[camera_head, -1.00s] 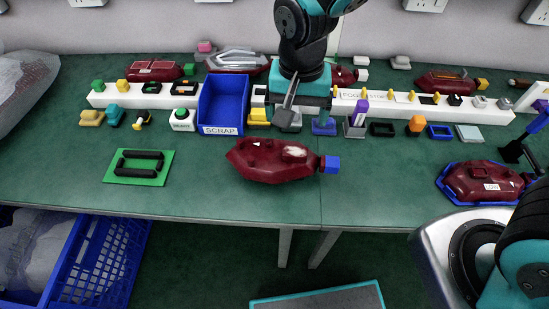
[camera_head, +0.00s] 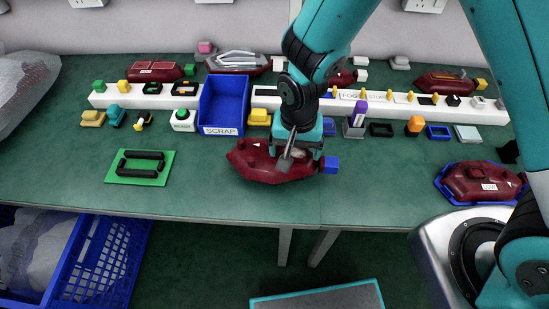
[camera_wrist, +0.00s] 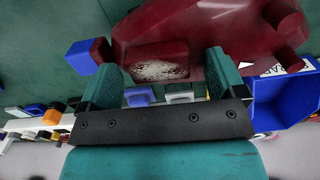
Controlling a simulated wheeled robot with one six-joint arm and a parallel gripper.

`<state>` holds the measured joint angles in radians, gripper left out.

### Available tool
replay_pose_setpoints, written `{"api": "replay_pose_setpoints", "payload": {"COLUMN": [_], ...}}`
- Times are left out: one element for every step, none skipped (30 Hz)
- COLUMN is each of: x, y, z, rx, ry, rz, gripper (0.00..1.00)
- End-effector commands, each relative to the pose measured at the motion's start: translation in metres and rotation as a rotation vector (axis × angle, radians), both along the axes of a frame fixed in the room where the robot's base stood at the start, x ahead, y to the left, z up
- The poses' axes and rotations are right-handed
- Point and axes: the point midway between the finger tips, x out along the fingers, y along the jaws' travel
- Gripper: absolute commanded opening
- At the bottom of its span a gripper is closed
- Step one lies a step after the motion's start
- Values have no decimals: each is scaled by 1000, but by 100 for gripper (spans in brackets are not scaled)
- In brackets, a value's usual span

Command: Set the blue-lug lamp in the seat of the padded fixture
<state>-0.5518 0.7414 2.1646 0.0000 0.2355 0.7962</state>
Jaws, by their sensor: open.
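The blue-lug lamp (camera_head: 252,162) is dark red and lies on the green bench, its blue lug (camera_head: 331,165) pointing right. In the wrist view the lamp (camera_wrist: 235,45) fills the top, with a pale scuffed patch near the blue lug (camera_wrist: 85,55). My gripper (camera_head: 290,158) is open and hovers over the right half of the lamp, hiding part of it. In the wrist view my gripper's (camera_wrist: 160,82) two fingers stand apart with the lamp's scuffed part beyond them; I cannot tell whether they touch. The padded fixture, a green plate (camera_head: 113,172) with black pads around an empty seat, lies to the left.
A blue SCRAP bin (camera_head: 222,130) stands behind the lamp. A white rail (camera_head: 130,99) with small parts runs along the back. Another red lamp (camera_head: 478,181) sits in a blue tray (camera_head: 443,189) at right. Bench between fixture and lamp is clear.

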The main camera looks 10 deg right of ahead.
Motion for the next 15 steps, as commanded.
{"api": "replay_pose_setpoints", "payload": {"x": [0,0,0,0,0,0,0,0,0,0,0,0,0,0,0], "y": [0,0,0,0,0,0,0,0,0,0,0,0,0,0,0], "z": [0,0,0,0,0,0,0,0,0,0,0,0,1,1,1], "rx": [0,0,0,0,0,0,0,0,0,0,0,0,1,1,1], "ry": [0,0,0,0,0,0,0,0,0,0,0,0,-1,-1,-1], "rz": [0,0,0,0,0,0,0,0,0,0,0,0,0,0,0], "gripper": [89,87,78,71,64,55,48,41,32,25,18,11,11,11,11]}}
